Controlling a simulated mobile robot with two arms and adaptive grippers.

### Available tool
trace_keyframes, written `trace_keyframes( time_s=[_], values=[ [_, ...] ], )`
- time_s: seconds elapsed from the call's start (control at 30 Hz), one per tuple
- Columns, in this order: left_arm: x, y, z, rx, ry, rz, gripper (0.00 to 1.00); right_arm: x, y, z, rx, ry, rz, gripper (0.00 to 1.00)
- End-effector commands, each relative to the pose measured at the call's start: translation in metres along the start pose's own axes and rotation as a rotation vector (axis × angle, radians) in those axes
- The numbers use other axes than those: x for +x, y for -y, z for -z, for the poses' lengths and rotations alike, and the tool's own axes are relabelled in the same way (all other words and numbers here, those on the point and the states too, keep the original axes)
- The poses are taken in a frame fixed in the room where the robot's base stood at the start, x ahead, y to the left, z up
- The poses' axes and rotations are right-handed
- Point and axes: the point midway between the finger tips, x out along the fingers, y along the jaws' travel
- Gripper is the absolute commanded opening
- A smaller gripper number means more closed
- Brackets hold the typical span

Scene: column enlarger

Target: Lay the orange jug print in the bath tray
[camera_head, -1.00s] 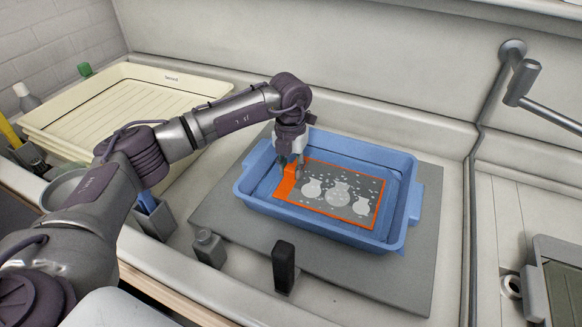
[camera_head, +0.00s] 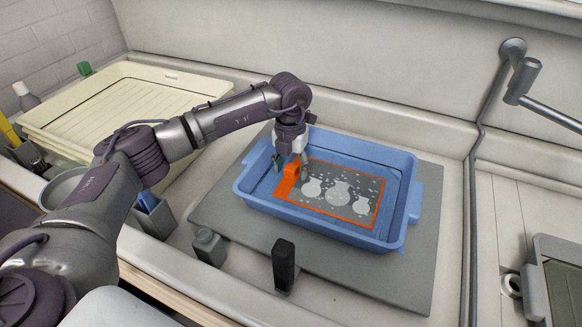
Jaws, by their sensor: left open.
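The orange jug print (camera_head: 338,193), a grey sheet with pale jug shapes and an orange border, lies flat inside the blue bath tray (camera_head: 409,205). An orange tab (camera_head: 289,180) stands up at the print's left end. My left gripper (camera_head: 291,172) is open over the tray's left part, with its fingers apart around the orange tab. Whether the fingers touch the tab is too small to tell. My right gripper does not show.
The tray sits on a grey board (camera_head: 425,255). A small grey bottle (camera_head: 208,248) and a black upright block (camera_head: 284,266) stand in front of it. A cream ribbed tray (camera_head: 120,105) is at the left. A grey pipe (camera_head: 474,170) runs at the right.

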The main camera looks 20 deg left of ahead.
Motion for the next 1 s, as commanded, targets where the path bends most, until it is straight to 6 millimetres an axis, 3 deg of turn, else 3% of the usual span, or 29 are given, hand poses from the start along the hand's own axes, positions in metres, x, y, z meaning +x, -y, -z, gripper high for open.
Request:
trace_keyframes(
  time_s=[1.0],
  values=[
    [-0.038,0.000,0.000,0.000,0.001,0.000,0.60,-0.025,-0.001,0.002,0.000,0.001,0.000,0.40]
  ],
)
